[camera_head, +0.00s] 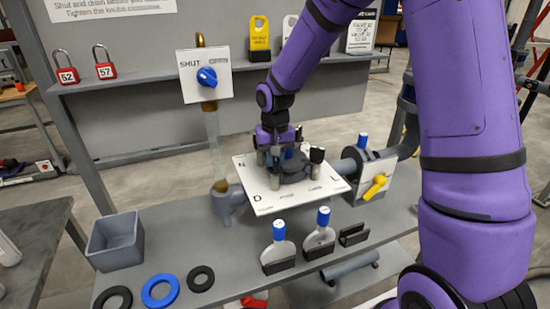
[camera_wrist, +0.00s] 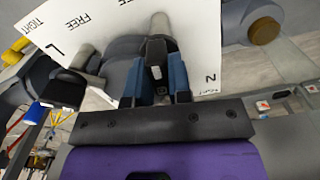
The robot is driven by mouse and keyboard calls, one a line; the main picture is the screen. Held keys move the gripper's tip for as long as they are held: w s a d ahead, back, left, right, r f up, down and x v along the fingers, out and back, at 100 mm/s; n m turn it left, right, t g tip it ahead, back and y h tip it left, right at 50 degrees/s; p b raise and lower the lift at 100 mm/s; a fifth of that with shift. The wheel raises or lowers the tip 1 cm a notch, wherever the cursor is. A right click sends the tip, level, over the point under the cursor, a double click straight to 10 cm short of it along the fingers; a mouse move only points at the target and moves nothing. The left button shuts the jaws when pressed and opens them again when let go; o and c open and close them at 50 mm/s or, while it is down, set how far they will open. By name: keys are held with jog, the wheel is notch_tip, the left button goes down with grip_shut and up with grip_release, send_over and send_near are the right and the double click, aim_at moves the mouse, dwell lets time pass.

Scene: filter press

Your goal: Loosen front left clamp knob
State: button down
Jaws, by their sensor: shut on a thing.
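A round dark filter press (camera_head: 293,172) sits on a white plate (camera_head: 268,203) printed with letters and words. My gripper (camera_head: 277,150) comes down from above at the press's left side. In the wrist view, my gripper's blue fingers (camera_wrist: 163,82) are shut on a black clamp knob (camera_wrist: 155,50). A pale post end (camera_wrist: 161,24) shows beside that knob. The fingers hide part of the knob, and I cannot tell its turned angle. Another dark knob (camera_head: 317,154) with a pale post stands at the press's right side.
A clear column with a blue-handled valve (camera_head: 207,77) stands left of the plate. A yellow-handled valve (camera_head: 375,185) is at its right. Two blue-topped paddles (camera_head: 280,240) stand in front. A grey bin (camera_head: 115,242) and several rings lie at front left.

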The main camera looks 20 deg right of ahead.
jog(key=n, duration=0.5)
jog(key=shift+n, duration=0.3)
jog(key=n, duration=0.5)
jog(key=shift+n, duration=0.3)
jog(key=c, duration=1)
grip_release()
jog(key=shift+c, duration=0.2)
notch_tip(320, 180, up, 11)
jog(key=shift+f, duration=0.1)
